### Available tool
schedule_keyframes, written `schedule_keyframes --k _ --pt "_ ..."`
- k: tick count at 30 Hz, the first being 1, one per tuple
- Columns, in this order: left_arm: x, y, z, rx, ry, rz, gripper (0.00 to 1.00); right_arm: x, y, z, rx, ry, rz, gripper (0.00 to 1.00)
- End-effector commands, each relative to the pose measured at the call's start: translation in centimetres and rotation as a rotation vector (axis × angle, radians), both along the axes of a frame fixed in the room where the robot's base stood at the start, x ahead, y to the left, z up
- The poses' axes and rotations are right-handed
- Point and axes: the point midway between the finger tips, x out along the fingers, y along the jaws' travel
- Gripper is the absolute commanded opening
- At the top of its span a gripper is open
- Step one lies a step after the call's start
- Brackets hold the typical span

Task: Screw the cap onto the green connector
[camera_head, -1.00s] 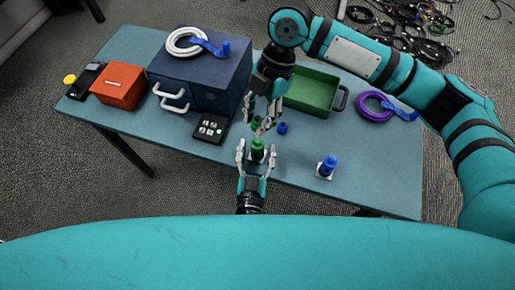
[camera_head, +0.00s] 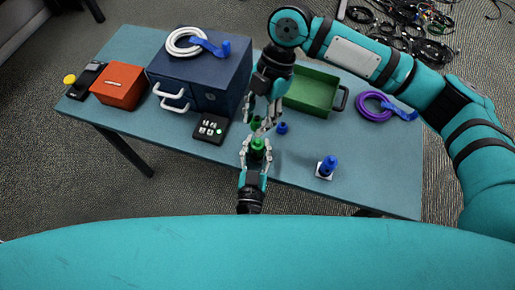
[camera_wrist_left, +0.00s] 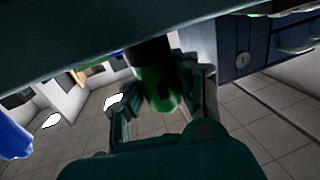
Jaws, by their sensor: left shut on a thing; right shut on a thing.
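The green connector (camera_head: 258,145) stands upright near the table's front edge. My left gripper (camera_head: 257,152) comes from the front edge and is shut around it. In the left wrist view the connector (camera_wrist_left: 158,85) shows between the two fingers, its far end dark. My right gripper (camera_head: 262,123) reaches down from behind and is shut on the small green cap (camera_head: 255,122). The cap is just behind the connector and apart from it, partly hidden by the fingers.
A blue cap (camera_head: 282,128) lies right of my right gripper. A blue connector (camera_head: 328,166) stands on a white base to the right. A black keypad (camera_head: 210,128), navy drawer box (camera_head: 231,78), green tray (camera_head: 334,106) and purple cable (camera_head: 372,107) lie around.

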Motion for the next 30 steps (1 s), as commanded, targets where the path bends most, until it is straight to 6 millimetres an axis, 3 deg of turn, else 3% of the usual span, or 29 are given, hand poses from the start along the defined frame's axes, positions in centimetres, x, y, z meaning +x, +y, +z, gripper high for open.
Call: schedule_keyframes --k 24,30 --pt "0.0 0.0 0.0 0.000 0.000 0.000 0.00 0.0 0.0 -0.1 0.000 0.000 0.000 0.17" --pt "0.0 0.0 0.0 0.000 0.000 0.000 0.00 -0.8 0.1 -2.0 -0.002 0.004 0.001 0.17"
